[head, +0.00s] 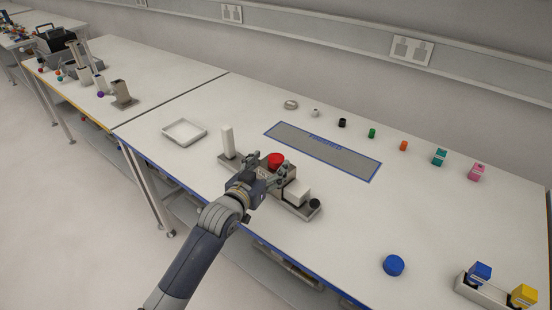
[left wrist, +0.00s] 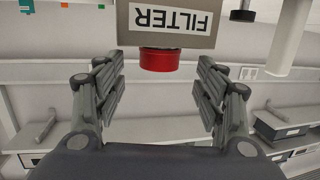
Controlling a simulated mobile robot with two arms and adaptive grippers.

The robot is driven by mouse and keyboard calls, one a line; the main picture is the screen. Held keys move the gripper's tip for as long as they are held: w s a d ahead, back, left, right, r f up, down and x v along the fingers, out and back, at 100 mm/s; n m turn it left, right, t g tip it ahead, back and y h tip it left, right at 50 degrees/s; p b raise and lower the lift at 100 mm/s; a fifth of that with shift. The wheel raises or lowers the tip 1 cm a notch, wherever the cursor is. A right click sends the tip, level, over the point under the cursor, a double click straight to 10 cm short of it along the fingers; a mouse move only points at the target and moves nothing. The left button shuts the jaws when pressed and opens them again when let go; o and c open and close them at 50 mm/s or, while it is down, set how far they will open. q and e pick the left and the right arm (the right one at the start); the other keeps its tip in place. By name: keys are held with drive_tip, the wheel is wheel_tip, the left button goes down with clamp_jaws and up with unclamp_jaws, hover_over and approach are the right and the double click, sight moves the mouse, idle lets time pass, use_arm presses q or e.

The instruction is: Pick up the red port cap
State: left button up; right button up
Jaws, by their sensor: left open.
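The red port cap (head: 275,160) shows between the fingers of my left gripper (head: 267,167) in the head view. In the left wrist view, the red cap (left wrist: 160,60) sits against a grey box labelled FILTER (left wrist: 190,38), which appears upside down. My left gripper (left wrist: 159,78) is open, with one finger on each side of the cap and visible gaps between. The cap lies near the fingertip ends, not gripped. In the head view my gripper hides part of the box. My right gripper is not in view.
A base with a white post (head: 228,141) and a white block (head: 296,192) flanks the box closely. A blue-edged grey mat (head: 325,150), a white tray (head: 183,132) and a blue cap (head: 393,265) are on the table. The right middle of the table is clear.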

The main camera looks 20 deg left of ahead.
sight(275, 160)
use_arm(q)
drive_tip(key=shift+x, duration=1.6)
drive_tip(key=c, duration=0.8)
drive_tip(key=shift+c, duration=0.2)
drive_tip(key=shift+r, duration=0.15)
